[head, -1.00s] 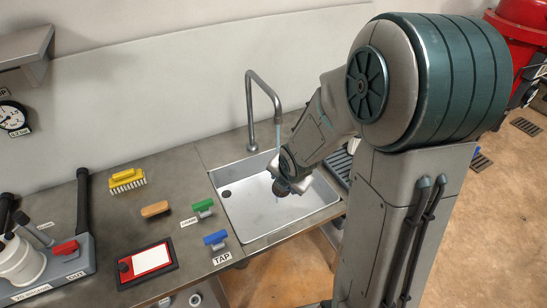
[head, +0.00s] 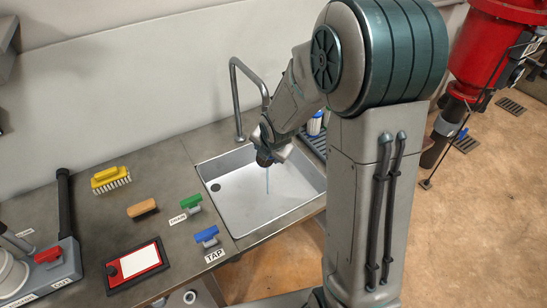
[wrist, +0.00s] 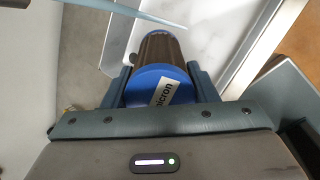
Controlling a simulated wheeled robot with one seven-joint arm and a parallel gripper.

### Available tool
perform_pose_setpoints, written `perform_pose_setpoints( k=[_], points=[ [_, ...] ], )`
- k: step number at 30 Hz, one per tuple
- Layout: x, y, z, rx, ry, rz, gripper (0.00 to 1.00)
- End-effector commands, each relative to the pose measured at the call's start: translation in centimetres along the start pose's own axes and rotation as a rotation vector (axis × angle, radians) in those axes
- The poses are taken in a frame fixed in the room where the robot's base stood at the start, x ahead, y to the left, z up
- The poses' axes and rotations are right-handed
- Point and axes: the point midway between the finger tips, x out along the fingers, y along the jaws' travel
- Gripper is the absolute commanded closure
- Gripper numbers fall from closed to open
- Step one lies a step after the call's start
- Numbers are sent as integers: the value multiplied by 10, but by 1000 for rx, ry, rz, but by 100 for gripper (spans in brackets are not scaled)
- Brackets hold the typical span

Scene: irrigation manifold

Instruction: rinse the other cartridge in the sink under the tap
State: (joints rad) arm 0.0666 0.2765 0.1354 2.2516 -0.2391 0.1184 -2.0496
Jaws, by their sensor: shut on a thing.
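My gripper (head: 267,154) is shut on a cartridge and holds it above the back part of the sink (head: 240,207), below the tap's spout. In the wrist view the cartridge (wrist: 160,50) has a dark brown body and a blue end cap with a white label reading "micron", between the two fingers (wrist: 160,88). In the head view my gripper and arm hide most of it. The grey tap (head: 236,95) arches over the sink.
Left of the sink are the blue TAP handle (head: 206,234), green drain handle (head: 191,202), brown block (head: 142,208), yellow brush (head: 110,178) and red-framed panel (head: 135,263). A white, blue-topped item (head: 315,124) stands by the rack (head: 316,143), partly behind my arm.

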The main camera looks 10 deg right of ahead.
Motion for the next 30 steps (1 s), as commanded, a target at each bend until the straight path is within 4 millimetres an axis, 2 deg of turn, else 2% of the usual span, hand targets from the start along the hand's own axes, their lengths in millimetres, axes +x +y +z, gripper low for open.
perform_pose_setpoints(
  k=[18, 30],
  points=[
    [40, 36, 30, 1, 0, 0, 74],
    [50, 46, 38, 1, 0, -1, 74]
  ],
)
